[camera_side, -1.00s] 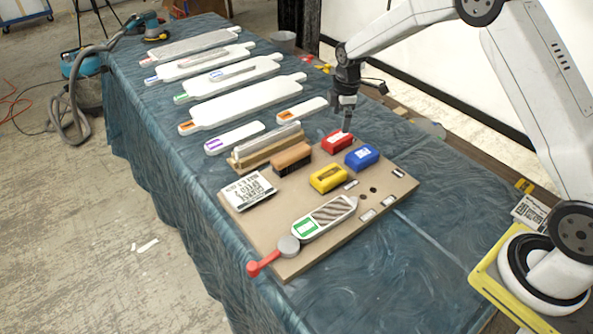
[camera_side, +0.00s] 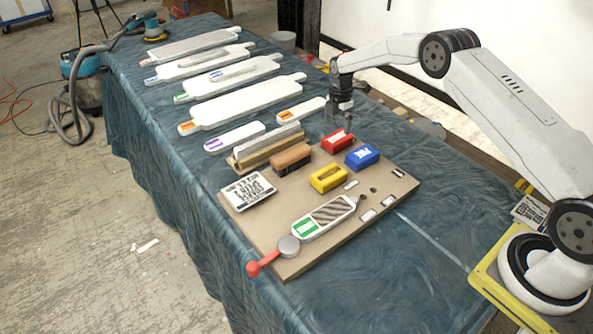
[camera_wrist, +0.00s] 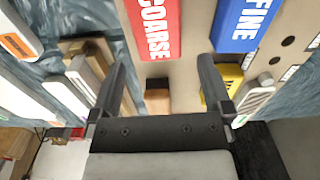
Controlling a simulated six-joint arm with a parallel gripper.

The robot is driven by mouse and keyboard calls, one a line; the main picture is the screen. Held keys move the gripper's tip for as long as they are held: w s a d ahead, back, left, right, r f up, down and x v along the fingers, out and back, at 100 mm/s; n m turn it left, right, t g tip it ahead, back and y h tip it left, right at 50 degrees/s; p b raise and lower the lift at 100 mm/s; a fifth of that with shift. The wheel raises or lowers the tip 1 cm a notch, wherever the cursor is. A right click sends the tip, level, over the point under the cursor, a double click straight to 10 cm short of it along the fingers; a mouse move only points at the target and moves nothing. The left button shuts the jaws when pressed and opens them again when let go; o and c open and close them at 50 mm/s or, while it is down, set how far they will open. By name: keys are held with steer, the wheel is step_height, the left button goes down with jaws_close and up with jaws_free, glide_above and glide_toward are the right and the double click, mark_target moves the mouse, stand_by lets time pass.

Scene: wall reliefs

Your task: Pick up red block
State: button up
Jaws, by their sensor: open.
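The red block (camera_side: 337,142) sits on the brown board (camera_side: 250,226) near its back edge, in the side view. My gripper (camera_side: 341,113) is just behind and above the red block in the side view, pointing down. In the wrist view its two fingers (camera_wrist: 162,72) are spread wide with nothing between them.
A blue block (camera_side: 362,157) marked FINE, a yellow block (camera_side: 328,178) and a brown block (camera_side: 291,158) stand close to the red block. A wooden piece with a pale top (camera_side: 266,147) stands at the board's left. White paddle-shaped panels (camera_side: 246,104) lie farther back.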

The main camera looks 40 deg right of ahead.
mark_target(335, 138)
steer(key=shift+w+a+f, duration=0.1)
steer(key=shift+w+f, duration=0.05)
steer(key=shift+f, duration=3.35)
steer(key=c, duration=1.1)
steer(key=shift+r, duration=0.2)
